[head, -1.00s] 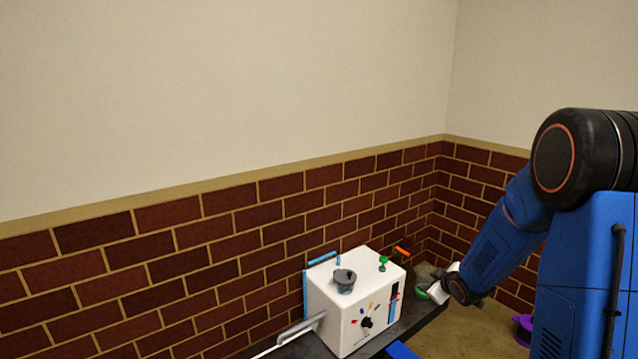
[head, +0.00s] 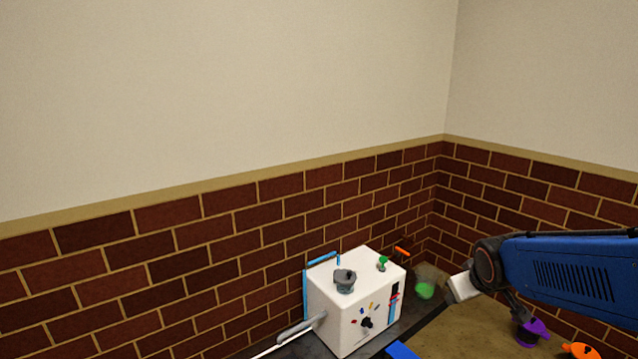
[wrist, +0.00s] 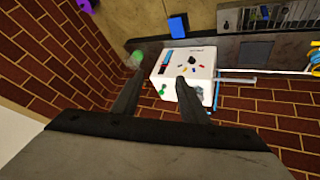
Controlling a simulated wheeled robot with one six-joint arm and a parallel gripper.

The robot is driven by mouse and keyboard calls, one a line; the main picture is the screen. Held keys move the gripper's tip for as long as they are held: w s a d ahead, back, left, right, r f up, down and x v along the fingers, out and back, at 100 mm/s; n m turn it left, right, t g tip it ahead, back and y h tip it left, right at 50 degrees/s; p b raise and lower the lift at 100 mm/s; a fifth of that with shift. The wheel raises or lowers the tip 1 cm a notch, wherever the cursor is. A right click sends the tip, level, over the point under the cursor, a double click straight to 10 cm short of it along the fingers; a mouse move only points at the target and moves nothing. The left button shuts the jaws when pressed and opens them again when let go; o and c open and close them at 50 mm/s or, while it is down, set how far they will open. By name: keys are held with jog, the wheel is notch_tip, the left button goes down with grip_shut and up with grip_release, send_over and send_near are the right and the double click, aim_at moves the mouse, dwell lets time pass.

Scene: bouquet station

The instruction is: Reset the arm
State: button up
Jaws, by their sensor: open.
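My gripper (wrist: 158,78) shows in the wrist view as two dark fingers standing apart, with nothing between them. Behind the fingers is the white machine (wrist: 190,65), which lies beyond the fingertips. In the head view, the dark wrist and white end part of my arm are at the right, above the counter and close to a green round thing (head: 425,291). The fingers themselves are hard to make out there. The white box machine (head: 345,310) with knobs and levers stands to the left, apart from my arm.
A dark grey cup (head: 345,281) sits on top of the machine. A purple thing (head: 532,330) and an orange one (head: 583,350) are at the lower right, below my arm. A blue block (wrist: 178,25) lies near the machine. The brick wall (head: 220,265) runs behind.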

jog(key=s+a+r+m+g, duration=0.1)
jog(key=s+a, duration=0.1)
jog(key=s, duration=0.8)
jog(key=s+a+r+m+g+y, duration=0.1)
jog(key=s+a, duration=0.2)
jog(key=s, duration=0.8)
jog(key=shift+s+a+m+y, duration=0.15)
jog(key=shift+s+m+y, duration=0.1)
jog(key=shift+m+y, duration=0.05)
